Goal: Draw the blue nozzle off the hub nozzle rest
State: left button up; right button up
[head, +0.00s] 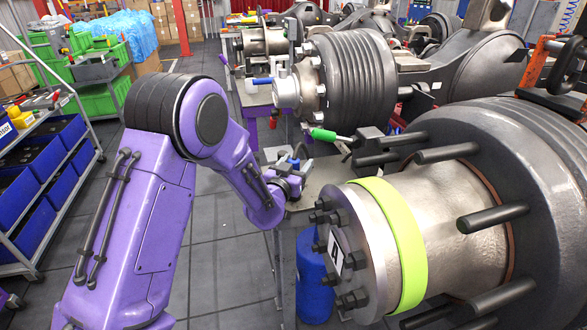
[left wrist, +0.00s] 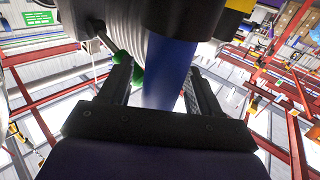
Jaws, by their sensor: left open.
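In the left wrist view a wide blue cylinder (left wrist: 165,85), apparently the nozzle, runs down the gap between the two fingers of my left gripper (left wrist: 160,80). The fingers are open, with gaps to the blue on both sides. I cannot tell how deep it lies between them. The rest is not clearly made out. My right gripper is not in view.
A green-handled tool (head: 322,134) sticks out right of my left gripper; its green part shows close to the left finger in the wrist view (left wrist: 128,66). A large hub with a lime band (head: 408,245) and protruding studs fills the right. A blue canister (head: 313,275) stands below.

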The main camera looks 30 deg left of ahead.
pick_arm(q)
jog(key=shift+w+f, duration=0.1)
jog(key=shift+w, duration=0.05)
jog(key=c, duration=1.1)
jog(key=shift+r+p, duration=0.35)
jog(key=shift+r, duration=0.15)
jog(key=s+d+r+p, duration=0.3)
jog(key=s+r+p, duration=0.1)
jog(key=r+p, duration=0.5)
jog(key=shift+s+d+r+p, duration=0.15)
jog(key=shift+s+d+r, duration=0.5)
jog(key=shift+s, duration=0.65)
jog(key=shift+s+d+r+p, duration=0.2)
jog(key=shift+s+d+r, duration=0.2)
jog(key=shift+s+d, duration=0.75)
jog(key=shift+s+d+r+p, duration=0.15)
jog(key=shift+s+d+r, duration=0.45)
jog(key=shift+s, duration=0.8)
jog(key=shift+f, duration=0.1)
